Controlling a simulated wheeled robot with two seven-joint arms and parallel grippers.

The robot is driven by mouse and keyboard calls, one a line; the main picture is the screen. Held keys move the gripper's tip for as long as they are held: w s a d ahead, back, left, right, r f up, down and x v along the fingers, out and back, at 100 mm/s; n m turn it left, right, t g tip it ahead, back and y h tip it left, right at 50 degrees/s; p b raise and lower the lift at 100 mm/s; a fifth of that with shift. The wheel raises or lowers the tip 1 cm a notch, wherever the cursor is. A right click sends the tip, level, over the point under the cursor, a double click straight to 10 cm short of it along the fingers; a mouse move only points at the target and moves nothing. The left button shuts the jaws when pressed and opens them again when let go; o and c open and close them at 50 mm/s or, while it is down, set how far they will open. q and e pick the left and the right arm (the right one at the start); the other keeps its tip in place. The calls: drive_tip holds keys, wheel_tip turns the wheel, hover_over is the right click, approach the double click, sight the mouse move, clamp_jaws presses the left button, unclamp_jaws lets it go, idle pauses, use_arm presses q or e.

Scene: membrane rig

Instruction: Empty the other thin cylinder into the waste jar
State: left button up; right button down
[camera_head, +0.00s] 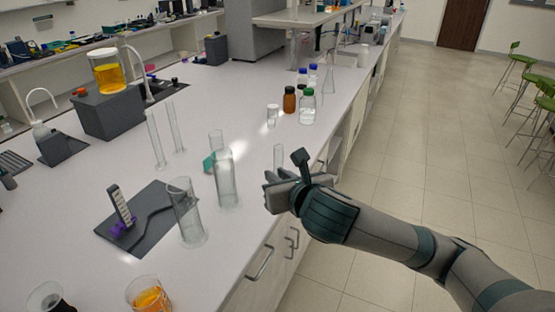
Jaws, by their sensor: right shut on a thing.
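My right gripper (272,191) is at the bench's front edge, to the right of the clear cylinders. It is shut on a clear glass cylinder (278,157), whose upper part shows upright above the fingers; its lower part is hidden. I cannot tell if it holds liquid. Two thin clear cylinders (155,139) (174,127) stand upright farther back on the left. Wider clear cylinders stand nearer, one (226,180) just left of my gripper and one (186,213) by the dark mat. I cannot tell which vessel is the waste jar. My left gripper is not in view.
A dark mat (150,238) bears a small upright rack. Bottles, one brown (290,99), stand behind. A yellow-filled vessel (108,72) sits on a grey block.

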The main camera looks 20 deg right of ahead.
drive_tip(key=s+f+b, duration=0.3)
drive_tip(key=f, duration=0.6)
drive_tip(key=s+f+b, duration=0.4)
drive_tip(key=f, duration=0.6)
drive_tip(key=shift+d+f, duration=0.25)
drive_tip(key=shift+d, duration=0.15)
